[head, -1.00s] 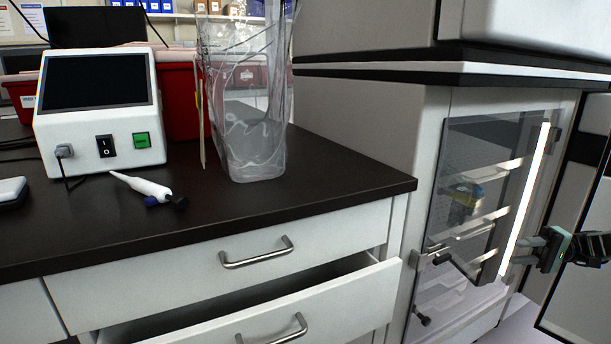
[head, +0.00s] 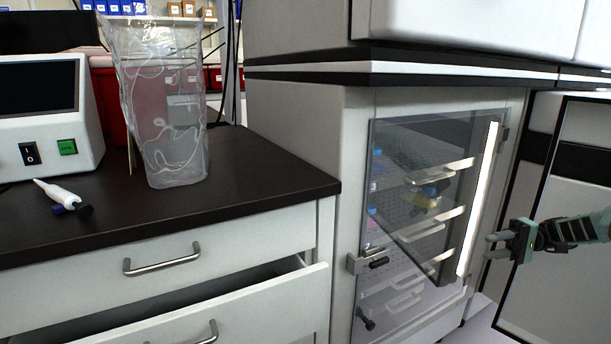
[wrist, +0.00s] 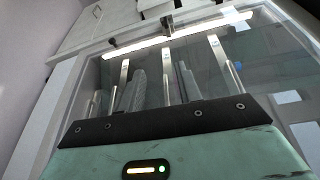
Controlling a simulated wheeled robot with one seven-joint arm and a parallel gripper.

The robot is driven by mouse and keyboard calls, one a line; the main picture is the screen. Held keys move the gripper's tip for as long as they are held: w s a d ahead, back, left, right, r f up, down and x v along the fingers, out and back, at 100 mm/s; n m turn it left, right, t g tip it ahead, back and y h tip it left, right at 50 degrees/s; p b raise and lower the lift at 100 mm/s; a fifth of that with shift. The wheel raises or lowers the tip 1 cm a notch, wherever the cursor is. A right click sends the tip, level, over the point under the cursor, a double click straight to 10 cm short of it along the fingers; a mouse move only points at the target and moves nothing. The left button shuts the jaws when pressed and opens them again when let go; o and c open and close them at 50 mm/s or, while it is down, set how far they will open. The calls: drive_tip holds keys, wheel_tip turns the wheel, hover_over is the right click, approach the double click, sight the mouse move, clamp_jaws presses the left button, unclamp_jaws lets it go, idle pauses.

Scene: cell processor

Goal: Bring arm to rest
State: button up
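My gripper (head: 490,246) is at the right in the head view, in front of the cabinet's glass door (head: 385,190) and level with its lower half. Its two fingers point left with a gap between them, and nothing shows in the gap. My forearm reaches in from the right edge. The glass door (wrist: 220,70) fills much of that view beyond.
An open solid door (head: 570,220) stands right of the cabinet, close to my forearm. A latch (head: 368,262) juts from the glass door. A drawer (head: 250,312) is partly pulled out at left.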

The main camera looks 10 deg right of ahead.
drive_tip(key=s+a+r+g+h, duration=0.1)
drive_tip(key=s+a+h, duration=0.1)
drive_tip(key=a+h, duration=0.5)
drive_tip(key=s+a+r+g+h, duration=0.1)
drive_tip(key=a+g+h, duration=0.15)
drive_tip(key=a, duration=0.95)
drive_tip(key=s+a+r+t+h, duration=0.1)
drive_tip(key=s+a+t+h, duration=0.15)
drive_tip(key=s, duration=0.35)
drive_tip(key=s+a+r+n+t+h, duration=0.1)
drive_tip(key=s+r+t+h, duration=0.15)
drive_tip(key=s, duration=0.35)
drive_tip(key=s+a+r+t+h, duration=0.1)
drive_tip(key=s+a+h, duration=0.15)
drive_tip(key=s, duration=0.25)
drive_tip(key=s+a+r+n+g, duration=0.1)
drive_tip(key=s+a+n, duration=0.4)
drive_tip(key=a, duration=0.4)
drive_tip(key=s+a+r+n+g, duration=0.1)
drive_tip(key=s+a+n+g, duration=0.15)
drive_tip(key=s+a, duration=0.55)
wheel_tip(320, 180, up, 23)
drive_tip(key=t+p, duration=0.1)
drive_tip(key=p, duration=2.2)
drive_tip(key=shift+a+f, duration=0.15)
drive_tip(key=shift+a, duration=0.05)
drive_tip(key=shift+a, duration=0.1)
